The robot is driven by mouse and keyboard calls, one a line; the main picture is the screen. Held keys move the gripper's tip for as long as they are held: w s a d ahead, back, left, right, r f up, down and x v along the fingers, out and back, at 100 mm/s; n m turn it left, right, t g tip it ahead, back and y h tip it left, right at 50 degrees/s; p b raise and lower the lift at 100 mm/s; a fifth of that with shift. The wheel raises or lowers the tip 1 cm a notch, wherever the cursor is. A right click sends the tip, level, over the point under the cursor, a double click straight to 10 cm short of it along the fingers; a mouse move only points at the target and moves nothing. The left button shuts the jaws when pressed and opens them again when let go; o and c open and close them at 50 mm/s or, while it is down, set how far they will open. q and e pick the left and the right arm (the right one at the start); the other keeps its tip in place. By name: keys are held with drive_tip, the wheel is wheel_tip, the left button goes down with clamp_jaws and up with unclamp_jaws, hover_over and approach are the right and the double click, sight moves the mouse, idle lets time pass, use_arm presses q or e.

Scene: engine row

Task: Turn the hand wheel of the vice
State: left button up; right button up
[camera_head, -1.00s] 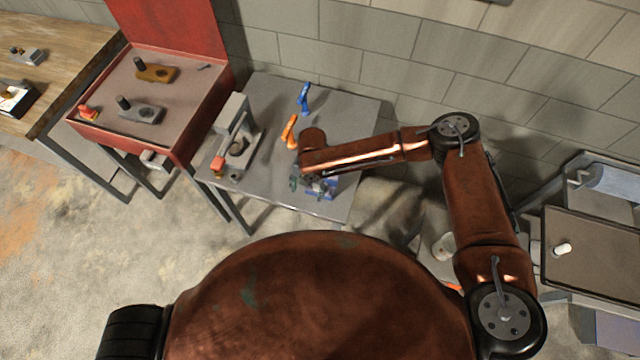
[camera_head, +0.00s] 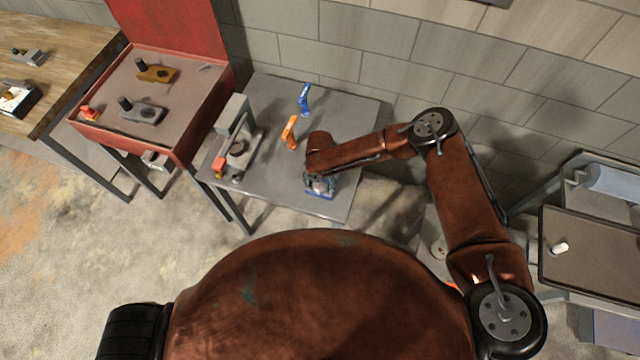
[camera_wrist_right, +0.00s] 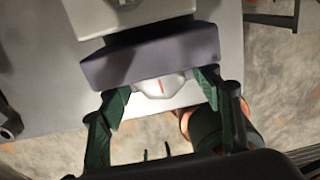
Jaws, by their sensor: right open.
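The vice (camera_head: 318,194) shows as a small blue and grey shape near the front edge of the grey table, largely covered by my right arm. In the right wrist view, a dark grey-blue block (camera_wrist_right: 150,55) of it lies ahead, with a pale rounded piece with a red mark (camera_wrist_right: 158,87), seemingly the hand wheel, in front. My right gripper (camera_wrist_right: 163,90) is open. Its green fingers stand on either side of the pale piece; I cannot tell whether they touch it. In the head view my right gripper (camera_head: 318,182) is over the vice, its fingers mostly hidden. My left gripper is out of view.
A grey machine with a red knob (camera_head: 236,130) stands left on the grey table (camera_head: 350,105). An orange tool (camera_head: 290,132) and a blue tool (camera_head: 303,99) stand behind the vice. A red bench (camera_head: 185,150) is at left. The table's back right is clear.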

sight(319, 185)
drive_tip(key=c, duration=1.2)
drive_tip(key=shift+o, duration=0.2)
drive_tip(key=shift+m, duration=0.8)
drive_tip(key=o, duration=1.2)
drive_tip(key=shift+c, duration=0.2)
drive_tip(key=shift+r, duration=0.15)
wheel_tip(319, 185, up, 12)
